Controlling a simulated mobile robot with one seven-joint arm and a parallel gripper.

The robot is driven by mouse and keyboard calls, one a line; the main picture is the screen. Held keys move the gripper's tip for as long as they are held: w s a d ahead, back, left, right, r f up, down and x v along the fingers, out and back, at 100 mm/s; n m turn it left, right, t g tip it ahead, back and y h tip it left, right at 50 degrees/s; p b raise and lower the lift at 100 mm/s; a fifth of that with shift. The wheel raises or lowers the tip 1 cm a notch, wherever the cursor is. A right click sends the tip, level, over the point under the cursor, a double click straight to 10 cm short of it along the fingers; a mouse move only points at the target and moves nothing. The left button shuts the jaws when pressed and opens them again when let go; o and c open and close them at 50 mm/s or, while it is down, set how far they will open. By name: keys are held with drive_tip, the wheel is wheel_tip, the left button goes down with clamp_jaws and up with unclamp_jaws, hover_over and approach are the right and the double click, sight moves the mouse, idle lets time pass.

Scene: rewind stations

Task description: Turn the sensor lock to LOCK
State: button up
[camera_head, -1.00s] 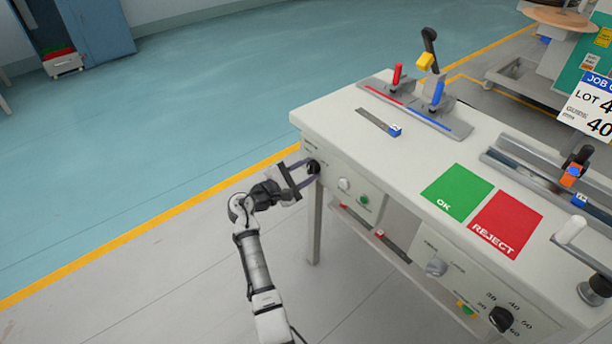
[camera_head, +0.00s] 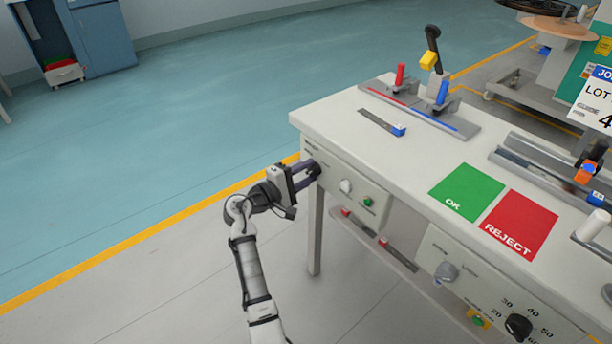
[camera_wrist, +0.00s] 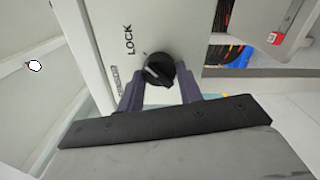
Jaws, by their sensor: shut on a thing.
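The sensor lock is a round black knob (camera_wrist: 158,69) on the pale front panel of the bench, with the printed word LOCK (camera_wrist: 129,40) beside it in the wrist view. Another printed label (camera_wrist: 117,79), partly covered by a finger, sits lower. My gripper (camera_wrist: 160,84) has its two dark purple fingers on either side of the knob, shut on it. A ridge crosses the knob's face; I cannot tell exactly which mark it points to. In the head view my gripper (camera_head: 309,170) reaches the panel's left end, and its fingers hide most of the knob.
A white button (camera_head: 346,186) and a green button (camera_head: 367,202) sit just right of the knob. The bench top (camera_head: 330,122) carries red- and blue-handled clamps, a green OK mat (camera_head: 466,192) and a red REJECT mat (camera_head: 519,224). Open floor lies left of the bench.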

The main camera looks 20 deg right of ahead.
idle(0.4)
drive_tip(key=o, duration=1)
drive_tip(key=shift+a, duration=0.15)
drive_tip(key=v, duration=1.3)
drive_tip(key=shift+s+a, duration=0.15)
drive_tip(key=shift+a, duration=0.15)
